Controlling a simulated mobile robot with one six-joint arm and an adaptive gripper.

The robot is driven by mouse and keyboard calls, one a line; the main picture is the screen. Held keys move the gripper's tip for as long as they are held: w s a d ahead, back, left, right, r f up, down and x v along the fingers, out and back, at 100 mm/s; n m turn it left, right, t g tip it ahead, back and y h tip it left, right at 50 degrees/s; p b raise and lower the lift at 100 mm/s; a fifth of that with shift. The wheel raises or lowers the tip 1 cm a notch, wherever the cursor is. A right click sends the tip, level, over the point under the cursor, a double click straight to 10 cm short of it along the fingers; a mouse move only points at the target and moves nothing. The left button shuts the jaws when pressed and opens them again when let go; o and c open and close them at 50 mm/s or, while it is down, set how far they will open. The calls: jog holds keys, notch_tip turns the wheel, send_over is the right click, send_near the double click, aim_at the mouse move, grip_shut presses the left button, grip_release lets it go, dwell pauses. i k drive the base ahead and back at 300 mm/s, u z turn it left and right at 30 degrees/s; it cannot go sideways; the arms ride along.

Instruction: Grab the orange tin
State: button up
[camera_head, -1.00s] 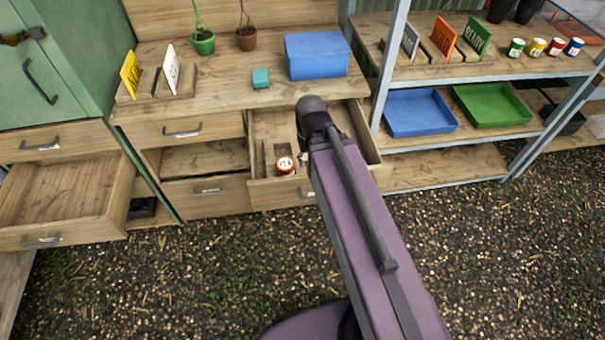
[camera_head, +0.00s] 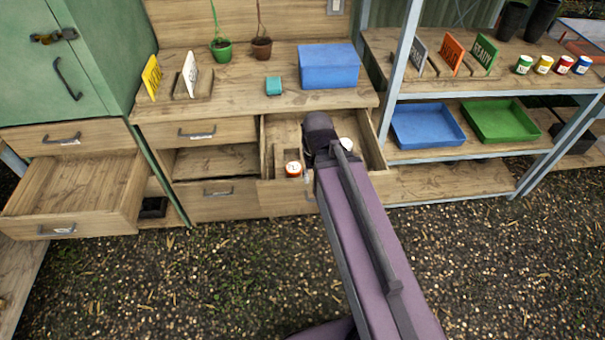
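The orange tin (camera_head: 293,170), with a white label on top, stands upright in the front left part of an open drawer (camera_head: 377,158) below the workbench. My arm reaches over that drawer, and its dark end joint is just right of the tin. My gripper's fingers are hidden behind the arm, so I cannot see whether they touch anything. A second tin with a white top (camera_head: 346,144) shows partly behind the arm in the same drawer.
Another drawer (camera_head: 70,200) stands open and empty at the left. The workbench (camera_head: 240,100) holds a blue box (camera_head: 328,66), a small teal box (camera_head: 273,86) and potted plants. The shelf at right holds signs, several tins and two trays. Gravel in front is clear.

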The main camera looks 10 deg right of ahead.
aim_at(294, 169)
jog(key=u, duration=0.1)
jog(key=i, duration=0.95)
jog(key=z, duration=0.55)
jog(key=k, duration=0.1)
jog(key=u, duration=2.6)
